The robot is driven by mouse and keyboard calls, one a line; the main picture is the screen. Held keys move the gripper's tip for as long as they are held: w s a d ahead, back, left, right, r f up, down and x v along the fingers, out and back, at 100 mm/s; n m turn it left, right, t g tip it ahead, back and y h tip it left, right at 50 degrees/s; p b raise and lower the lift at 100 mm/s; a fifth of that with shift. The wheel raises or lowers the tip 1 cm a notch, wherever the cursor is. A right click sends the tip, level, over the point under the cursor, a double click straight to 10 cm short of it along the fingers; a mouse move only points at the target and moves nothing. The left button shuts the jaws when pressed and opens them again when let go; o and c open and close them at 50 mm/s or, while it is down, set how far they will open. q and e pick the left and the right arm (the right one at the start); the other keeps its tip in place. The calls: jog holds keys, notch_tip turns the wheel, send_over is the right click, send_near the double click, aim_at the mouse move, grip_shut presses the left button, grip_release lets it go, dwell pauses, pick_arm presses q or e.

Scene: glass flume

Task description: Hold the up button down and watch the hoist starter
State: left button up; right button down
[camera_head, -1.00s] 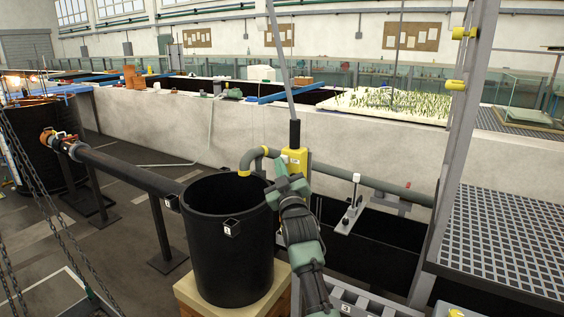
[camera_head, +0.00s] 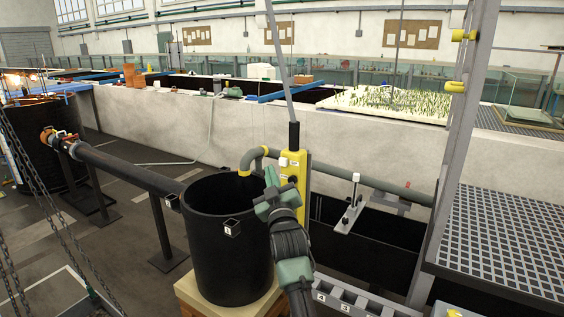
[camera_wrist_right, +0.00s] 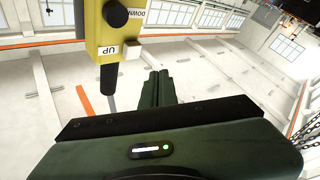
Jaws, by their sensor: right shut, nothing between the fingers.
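A yellow pendant (camera_head: 292,178) hangs upright from a grey pole beside the black tank. Its white up button (camera_head: 284,161) sits near the top, beside a small UP label. My right gripper (camera_head: 269,174) is shut and empty, just left of and below that button. In the right wrist view the pendant (camera_wrist_right: 100,40) appears upside down, with the white up button (camera_wrist_right: 131,51) and a black button (camera_wrist_right: 115,14) by the DOWN label. The shut fingers (camera_wrist_right: 158,76) are beside the up button, apart from it in the picture. I cannot make out the hoist starter. My left gripper is not in view.
The black tank (camera_head: 215,270) stands on a pale base close to my right arm. A dark pipe (camera_head: 125,172) runs into it from the left. Chains (camera_head: 40,190) hang at the left. A grey post (camera_head: 452,170) and a grating (camera_head: 510,235) stand at the right.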

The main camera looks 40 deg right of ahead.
jog(key=shift+s+a, duration=0.2)
jog(key=shift+a, duration=0.25)
jog(key=shift+s+a, duration=0.2)
jog(key=shift+a, duration=0.25)
